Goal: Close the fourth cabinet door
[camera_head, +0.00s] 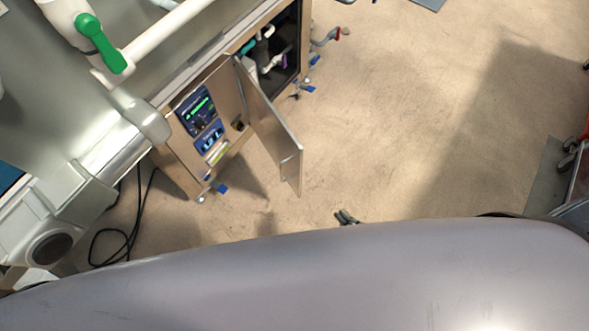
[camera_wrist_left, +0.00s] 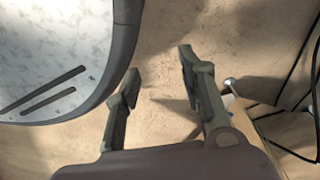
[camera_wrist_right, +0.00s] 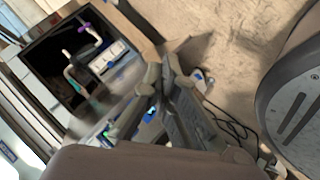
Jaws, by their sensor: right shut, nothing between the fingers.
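A tan cabinet door (camera_head: 275,125) is swung well open in the head view, standing out from the cabinet front (camera_head: 185,150). A dark open compartment (camera_head: 275,58) with objects inside lies behind it, and the right wrist view shows a dark open compartment (camera_wrist_right: 62,65) too. My right gripper (camera_head: 346,216) is low in the head view, right of and below the door's free edge, apart from it. Its fingers (camera_wrist_right: 161,68) meet in the right wrist view with nothing held. My left gripper (camera_wrist_left: 157,70) is open and empty over the floor; it is not in the head view.
A panel with a lit green display (camera_head: 197,105) sits beside the door. A black cable (camera_head: 125,240) lies on the floor at left. A white machine with a green handle (camera_head: 100,43) is above the cabinet. The floor right of the door is clear.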

